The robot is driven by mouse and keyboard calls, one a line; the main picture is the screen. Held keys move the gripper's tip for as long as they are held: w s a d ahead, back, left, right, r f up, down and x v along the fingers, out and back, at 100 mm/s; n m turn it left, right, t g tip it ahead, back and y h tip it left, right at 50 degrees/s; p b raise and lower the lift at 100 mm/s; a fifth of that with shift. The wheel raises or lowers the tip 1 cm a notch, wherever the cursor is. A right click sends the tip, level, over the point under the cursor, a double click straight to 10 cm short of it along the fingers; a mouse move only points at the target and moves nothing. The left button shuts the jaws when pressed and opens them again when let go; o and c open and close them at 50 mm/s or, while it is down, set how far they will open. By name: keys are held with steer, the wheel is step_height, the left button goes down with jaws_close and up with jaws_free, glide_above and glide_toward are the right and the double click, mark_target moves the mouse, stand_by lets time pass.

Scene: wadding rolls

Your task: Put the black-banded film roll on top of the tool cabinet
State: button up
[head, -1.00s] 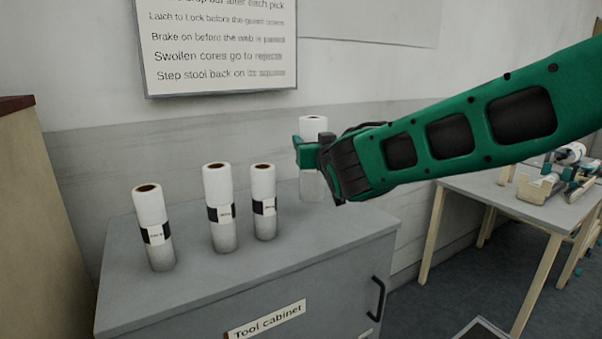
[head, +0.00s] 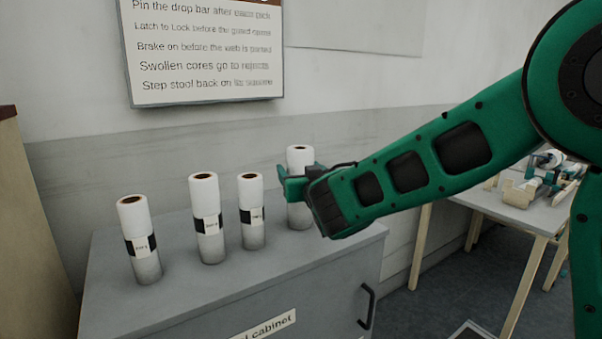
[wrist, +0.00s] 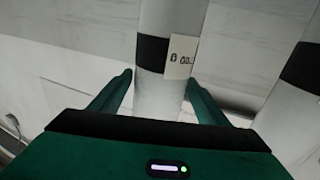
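The black-banded film roll (head: 300,158) is white with a dark hollow core and stands upright at the back right of the tool cabinet (head: 330,265) top. In the wrist view its black band and label show on the roll (wrist: 160,98). My gripper (head: 291,185) is at this roll's middle, covering its band in the head view. In the wrist view the fingers (wrist: 160,78) lie either side of the roll with narrow gaps, so the gripper looks open around it.
Three similar black-banded rolls stand on the cabinet to the left: a left one (head: 133,215), a middle one (head: 204,190) and a right one (head: 251,190), close to my gripper. The wall is close behind. A table (head: 490,212) with equipment stands at right.

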steer(key=shift+r, duration=0.1)
steer(key=v, duration=1.2)
steer(key=w+d+f+m+g+h, duration=0.1)
steer(key=d+f+h, duration=0.1)
steer(key=d, duration=0.5)
steer(key=w+d+f+m+g+h, duration=0.1)
steer(key=d+f+m+h, duration=0.15)
steer(key=d, duration=0.35)
steer(key=s+d+f+m+g+h, duration=0.1)
steer(key=s+d+f+g+h, duration=0.2)
steer(key=d, duration=0.6)
steer(key=s+d+f+m+g+h, duration=0.1)
steer(key=s+d+f+m+g, duration=0.2)
steer(key=d, duration=0.7)
steer(key=s+d+f+m+g, duration=0.1)
steer(key=s+d+f+g, duration=0.25)
steer(key=s, duration=0.45)
steer(key=s+d+f+g, duration=0.25)
steer(key=s+d, duration=0.25)
steer(key=s, duration=0.3)
steer(key=s+f+m+g+y, duration=0.1)
steer(key=s+f+g+y, duration=0.1)
steer(key=s, duration=1.3)
steer(key=shift+s+a+g+y, duration=0.2)
steer(key=shift+a+g+y, duration=0.25)
steer(key=shift+g+y, duration=0.35)
steer(key=shift+f, duration=0.1)
